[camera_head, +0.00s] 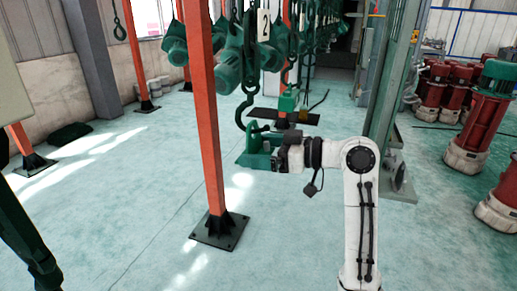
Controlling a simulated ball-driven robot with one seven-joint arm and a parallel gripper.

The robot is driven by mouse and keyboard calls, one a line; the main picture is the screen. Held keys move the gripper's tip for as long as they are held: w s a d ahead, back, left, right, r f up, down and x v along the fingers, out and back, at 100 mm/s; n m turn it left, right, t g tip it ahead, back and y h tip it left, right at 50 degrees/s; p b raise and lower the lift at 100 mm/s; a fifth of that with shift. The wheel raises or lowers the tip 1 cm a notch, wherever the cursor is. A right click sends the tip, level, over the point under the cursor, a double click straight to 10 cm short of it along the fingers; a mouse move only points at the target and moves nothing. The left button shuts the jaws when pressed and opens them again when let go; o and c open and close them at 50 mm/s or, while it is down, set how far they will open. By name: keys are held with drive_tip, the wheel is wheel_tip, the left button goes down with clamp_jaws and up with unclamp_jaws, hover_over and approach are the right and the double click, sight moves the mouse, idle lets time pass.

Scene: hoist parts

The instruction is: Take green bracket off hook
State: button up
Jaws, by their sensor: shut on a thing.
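The green bracket (254,160) is at the middle of the head view, just right of the near orange post. My gripper (274,150) reaches it from the right and is shut on it; the fingertips are partly hidden against the bracket. The dark hook (241,112) hangs from the green hoist (238,60) directly above. The hook's lower curve comes down at the bracket's top left. I cannot tell whether the hook still passes through the bracket or only overlaps it in the picture.
The orange post (204,110) with its black base plate (219,231) stands close left of the bracket. A green column (391,90) rises behind my arm. Several red and green motors (481,115) stand at right. A dark plate (284,117) lies behind.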

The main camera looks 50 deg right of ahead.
drive_tip(key=shift+s+d+r+g+p, duration=0.2)
drive_tip(key=shift+s+r+g+p, duration=0.15)
drive_tip(key=shift+s+g+p, duration=0.3)
idle(0.4)
drive_tip(key=shift+s+d+r+g+h, duration=0.15)
drive_tip(key=shift+s+r, duration=0.05)
drive_tip(key=shift+s, duration=0.15)
drive_tip(key=shift+s+d+r+g+h, duration=0.1)
drive_tip(key=shift+s+d+r+h, duration=0.05)
drive_tip(key=shift+s, duration=0.15)
drive_tip(key=shift+s+r, duration=0.1)
drive_tip(key=shift+s, duration=0.05)
drive_tip(key=shift+s+d+r, duration=0.2)
drive_tip(key=shift+s+r, duration=0.05)
drive_tip(key=shift+s, duration=0.25)
drive_tip(key=shift+s+d, duration=0.1)
drive_tip(key=shift+s, duration=0.1)
idle(0.4)
drive_tip(key=shift+v, duration=0.75)
